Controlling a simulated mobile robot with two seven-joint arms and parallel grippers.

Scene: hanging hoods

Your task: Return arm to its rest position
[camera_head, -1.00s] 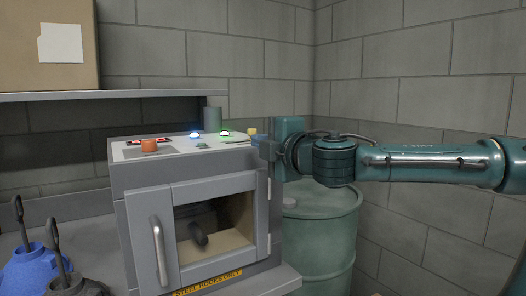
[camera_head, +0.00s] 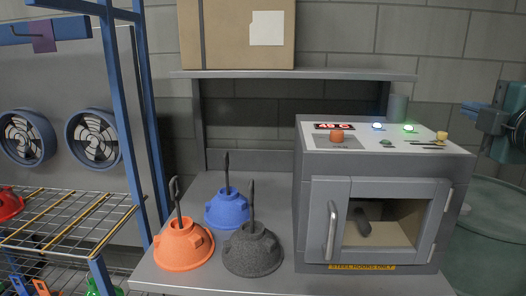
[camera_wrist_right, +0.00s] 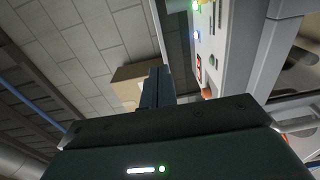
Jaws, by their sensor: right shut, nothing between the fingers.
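My right gripper (camera_head: 468,112) shows at the right edge of the head view, beside the upper right corner of the grey oven (camera_head: 310,215). Most of that arm is cut off by the frame. In the right wrist view its fingers (camera_wrist_right: 155,88) stand together, shut and empty, with the oven's control panel (camera_wrist_right: 205,45) to their right. My left gripper is not in view.
An orange hood (camera_head: 183,246), a blue hood (camera_head: 226,210) and a dark grey hood (camera_head: 251,250) with hooks stand on the bench (camera_head: 185,283) left of the oven. A shelf (camera_head: 330,75) holds a cardboard box (camera_head: 225,40). A green barrel (camera_head: 500,215) stands right. A blue-framed rack (camera_head: 118,130) is left.

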